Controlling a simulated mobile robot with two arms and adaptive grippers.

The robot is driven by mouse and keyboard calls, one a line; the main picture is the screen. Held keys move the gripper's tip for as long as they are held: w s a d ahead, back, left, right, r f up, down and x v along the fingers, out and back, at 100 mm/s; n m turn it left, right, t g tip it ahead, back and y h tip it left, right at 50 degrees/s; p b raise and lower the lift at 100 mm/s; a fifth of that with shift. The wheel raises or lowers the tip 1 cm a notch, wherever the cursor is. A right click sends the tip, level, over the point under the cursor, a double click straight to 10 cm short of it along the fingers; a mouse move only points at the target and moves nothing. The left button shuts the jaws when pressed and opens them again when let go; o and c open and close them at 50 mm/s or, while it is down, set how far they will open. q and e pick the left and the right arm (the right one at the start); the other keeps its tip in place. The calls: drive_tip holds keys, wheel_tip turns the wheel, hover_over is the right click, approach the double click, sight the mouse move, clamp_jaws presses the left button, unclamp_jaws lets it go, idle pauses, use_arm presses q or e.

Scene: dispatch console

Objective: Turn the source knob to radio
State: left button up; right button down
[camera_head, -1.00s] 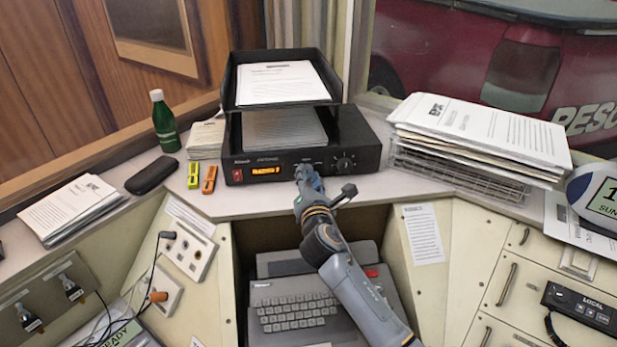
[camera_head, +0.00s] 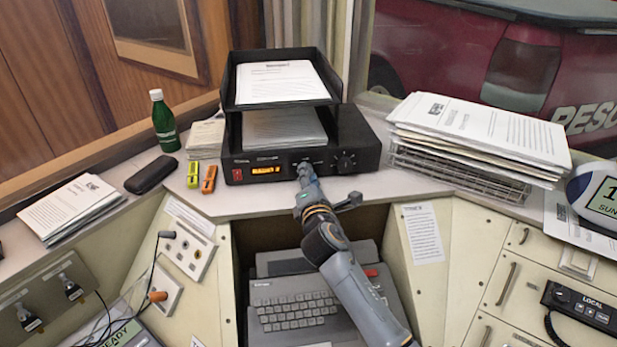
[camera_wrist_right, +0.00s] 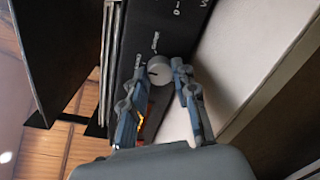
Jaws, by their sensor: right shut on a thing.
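The source knob (camera_wrist_right: 158,70) is a small grey round knob on the front panel of the black radio unit (camera_head: 366,155). In the right wrist view it sits between the fingertips of my right gripper (camera_wrist_right: 160,72), which is shut on it. In the head view my right gripper (camera_head: 305,172) reaches up to the panel front, right of the lit orange display (camera_head: 266,170), and hides the knob. The panel lettering around the knob is too small to read surely. My left gripper is not in view.
A larger black dial (camera_head: 345,162) is right of my gripper on the same panel. A paper tray (camera_head: 230,103) stands on the unit. A keyboard (camera_head: 298,310) is below my arm. A paper stack (camera_head: 480,135) is at right.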

drive_tip(key=c, duration=1)
unclamp_jaws()
drive_tip(key=shift+c, duration=0.2)
drive_tip(key=shift+s, duration=0.15)
drive_tip(key=s+d, duration=0.1)
drive_tip(key=s, duration=1)
drive_tip(key=shift+s+d+r, duration=0.25)
drive_tip(key=shift+s, duration=0.1)
